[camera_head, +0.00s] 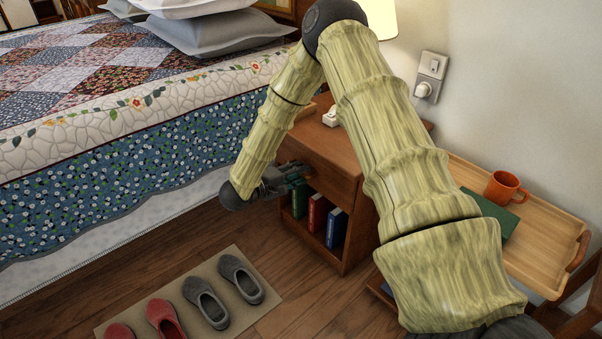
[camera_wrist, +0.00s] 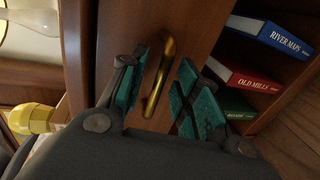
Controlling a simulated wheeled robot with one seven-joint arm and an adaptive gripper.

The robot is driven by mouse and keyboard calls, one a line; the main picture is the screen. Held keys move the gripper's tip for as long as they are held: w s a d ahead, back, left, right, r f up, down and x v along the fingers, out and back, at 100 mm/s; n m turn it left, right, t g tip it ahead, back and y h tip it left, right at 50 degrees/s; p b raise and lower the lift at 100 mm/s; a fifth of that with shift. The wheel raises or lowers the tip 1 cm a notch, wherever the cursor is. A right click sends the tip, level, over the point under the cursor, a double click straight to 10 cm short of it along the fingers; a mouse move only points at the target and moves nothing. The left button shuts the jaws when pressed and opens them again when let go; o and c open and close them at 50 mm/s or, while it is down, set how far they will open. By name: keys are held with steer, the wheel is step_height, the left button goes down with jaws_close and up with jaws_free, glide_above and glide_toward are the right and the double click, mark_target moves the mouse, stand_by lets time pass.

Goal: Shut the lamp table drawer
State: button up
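The lamp table (camera_head: 350,235) is a brown wooden cabinet beside the bed, with a drawer (camera_head: 335,183) above an open book shelf. Much of its top is hidden by my arm. From these views I cannot tell how far the drawer stands out. In the wrist view the drawer front (camera_wrist: 185,25) fills the middle and carries a brass bar handle (camera_wrist: 160,78). My gripper (camera_wrist: 162,92) is open, with teal finger pads on either side of the handle; contact is not clear. In the head view my gripper (camera_head: 296,176) is at the drawer front.
Several books (camera_head: 318,212) stand in the shelf below. The bed (camera_head: 110,170) is at left, and slippers lie on a mat (camera_head: 125,312) on the floor. At right a wooden tray (camera_head: 535,250) bears an orange mug (camera_head: 505,188) and a green book (camera_head: 490,212).

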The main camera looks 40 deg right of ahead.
steer(key=w+v, duration=0.1)
steer(key=v, duration=0.9)
steer(key=shift+s+a, duration=0.15)
steer(key=shift+s, duration=0.3)
steer(key=shift+r, duration=0.1)
steer(key=s+a+f+t+y, duration=0.3)
steer(key=s+a+f+y, duration=0.15)
steer(key=f, duration=0.65)
steer(key=s+a+f+t+y, duration=0.3)
steer(key=s+f+y, duration=0.2)
steer(key=f, duration=0.6)
steer(key=s+a+f+g+y, duration=0.2)
steer(key=s+g, duration=0.1)
steer(key=s, duration=0.7)
steer(key=s+a+f+m+g+y, duration=0.1)
steer(key=s+a+f+g+y, duration=0.1)
steer(key=s, duration=0.7)
steer(key=s+a+f+g+y, duration=0.2)
steer(key=s+g, duration=0.1)
steer(key=s, duration=0.7)
step_height(320, 180, up, 37)
steer(key=p, duration=3.8)
steer(key=shift+w+t, duration=0.3)
